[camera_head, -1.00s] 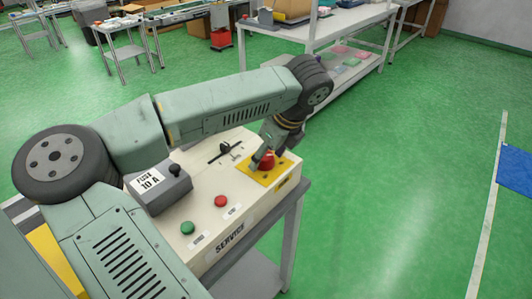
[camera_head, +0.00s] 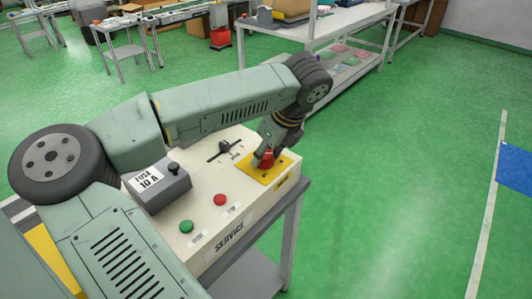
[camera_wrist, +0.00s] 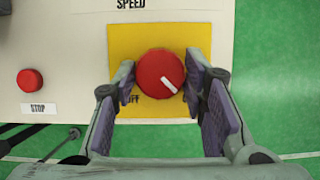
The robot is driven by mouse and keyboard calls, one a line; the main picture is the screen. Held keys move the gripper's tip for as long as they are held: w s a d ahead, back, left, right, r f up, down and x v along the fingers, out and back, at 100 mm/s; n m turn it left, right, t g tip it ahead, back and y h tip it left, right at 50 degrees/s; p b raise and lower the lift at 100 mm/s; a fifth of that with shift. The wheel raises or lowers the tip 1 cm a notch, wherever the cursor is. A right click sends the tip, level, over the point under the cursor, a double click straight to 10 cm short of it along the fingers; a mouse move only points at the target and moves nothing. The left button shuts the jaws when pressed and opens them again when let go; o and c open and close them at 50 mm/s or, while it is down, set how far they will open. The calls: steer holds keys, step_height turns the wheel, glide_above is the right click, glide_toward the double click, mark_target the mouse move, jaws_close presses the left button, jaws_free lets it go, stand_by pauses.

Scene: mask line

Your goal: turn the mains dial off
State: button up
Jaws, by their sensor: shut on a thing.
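The mains dial (camera_wrist: 160,74) is a round red knob with a white pointer mark on a yellow plate (camera_wrist: 150,134). In the wrist view the mark points toward the lower right, and part of an OFF label shows at the plate's lower left. The label at the lower right is mostly hidden by a finger. My gripper (camera_wrist: 162,88) is around the dial, its purple-grey pads shut on either side of it. In the head view the dial (camera_head: 266,160) shows red beneath my gripper, at the right end of the cream service panel (camera_head: 205,200).
The panel also carries a green button (camera_head: 186,227), a red stop button (camera_head: 220,200), a black speed slider (camera_head: 224,147) and a grey fuse box (camera_head: 157,187). A white workbench (camera_head: 325,25) stands behind.

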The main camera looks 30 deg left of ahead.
steer(key=m+b, duration=0.1)
steer(key=b, duration=0.2)
steer(key=f+m+t+b, duration=0.1)
steer(key=m+b, duration=0.1)
steer(key=shift+s+b, duration=0.1)
steer(key=shift+b, duration=0.3)
steer(key=m+t+b, duration=0.1)
steer(key=m+b, duration=0.1)
steer(key=b, duration=0.1)
steer(key=shift+r+m+h, duration=0.15)
steer(key=shift+m+h, duration=0.15)
steer(key=shift+h, duration=0.1)
steer(key=m+b, duration=0.1)
steer(key=m+t+b, duration=0.1)
steer(key=shift+s+a+r+m+h+b, duration=0.1)
steer(key=shift+r+m+h+b, duration=0.05)
steer(key=shift+m+h+b, duration=0.25)
steer(key=m, duration=0.2)
steer(key=m+h+b, duration=0.1)
steer(key=m, duration=0.1)
steer(key=shift+a+r+m+t+h+b, duration=0.1)
steer(key=shift+r+m+t+h+b, duration=0.05)
steer(key=shift+m+t+h+b, duration=0.2)
steer(key=m+h, duration=0.1)
steer(key=m, duration=0.3)
steer(key=shift+a+m+h, duration=0.1)
steer(key=shift+m+h, duration=0.15)
steer(key=shift+h, duration=0.1)
steer(key=o, duration=1.1)
steer(key=shift+o, duration=0.2)
